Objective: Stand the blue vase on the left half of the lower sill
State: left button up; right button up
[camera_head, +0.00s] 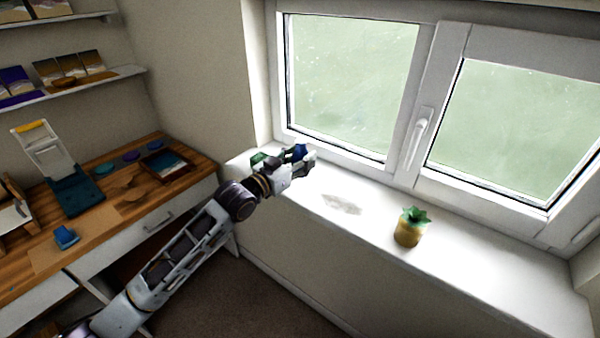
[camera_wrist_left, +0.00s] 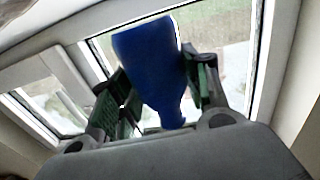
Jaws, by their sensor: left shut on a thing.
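The blue vase (camera_wrist_left: 152,62) is between the fingers of my left gripper (camera_wrist_left: 158,95) in the left wrist view, and the gripper is shut on it. In the head view, my left gripper (camera_head: 290,162) is over the left part of the lower sill (camera_head: 300,200), and only a small blue piece of the vase (camera_head: 299,151) shows. The gripper hides most of the vase and its base, so I cannot tell whether it touches the sill. My right gripper is not in view.
A potted green plant (camera_head: 410,228) in a yellowish pot stands mid-sill. A grey patch (camera_head: 342,204) marks the sill left of it. The window handle (camera_head: 418,135) juts out above. A wooden desk (camera_head: 130,205) with several items is at left. The sill's right part is clear.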

pick_arm(q)
jog(key=shift+f, duration=2.45)
jog(key=shift+f, duration=0.15)
jog(key=o, duration=1.1)
jog(key=shift+o, duration=0.2)
jog(key=shift+a, duration=0.1)
jog(key=v, duration=1.2)
jog(key=shift+b, duration=0.35)
